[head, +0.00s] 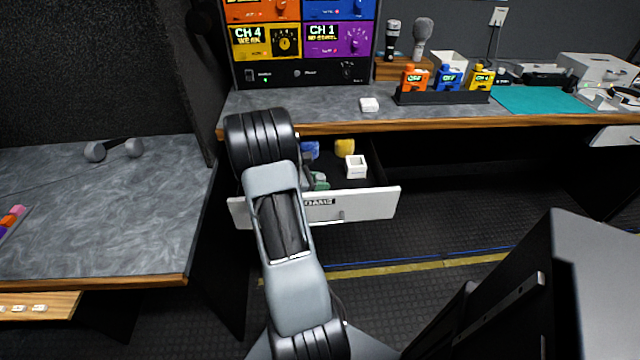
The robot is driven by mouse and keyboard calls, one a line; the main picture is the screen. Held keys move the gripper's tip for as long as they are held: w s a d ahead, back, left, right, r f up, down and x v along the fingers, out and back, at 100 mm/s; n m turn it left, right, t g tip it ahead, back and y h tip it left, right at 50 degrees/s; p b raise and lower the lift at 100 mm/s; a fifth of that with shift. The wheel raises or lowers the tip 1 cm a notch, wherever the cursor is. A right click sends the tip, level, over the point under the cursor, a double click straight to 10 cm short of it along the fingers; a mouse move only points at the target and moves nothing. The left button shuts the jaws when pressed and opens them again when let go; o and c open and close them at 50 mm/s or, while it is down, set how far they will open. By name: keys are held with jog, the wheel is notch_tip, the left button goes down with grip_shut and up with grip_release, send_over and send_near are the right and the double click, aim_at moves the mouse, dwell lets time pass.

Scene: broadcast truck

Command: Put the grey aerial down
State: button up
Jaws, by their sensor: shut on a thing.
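My gripper (308,175) is mostly hidden behind my own arm in the head view. Only a small dark part of it shows, just right of the arm link and over the open drawer. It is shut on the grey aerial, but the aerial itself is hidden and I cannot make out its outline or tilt. Whether it touches anything in the drawer cannot be told.
The open white-fronted drawer (367,205) holds a white block (355,166), a yellow piece (344,146) and a blue piece (311,150). A small white box (369,104) sits on the grey counter (330,110). A black rack (440,98) carries orange, blue and yellow packs. A teal mat (540,100) lies right.

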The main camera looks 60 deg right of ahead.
jog(key=shift+f, duration=0.2)
jog(key=o, duration=0.9)
jog(key=shift+r, duration=0.1)
jog(key=shift+r, duration=0.2)
jog(key=p+v, duration=0.1)
jog(key=v, duration=1.1)
jog(key=shift+p, duration=0.35)
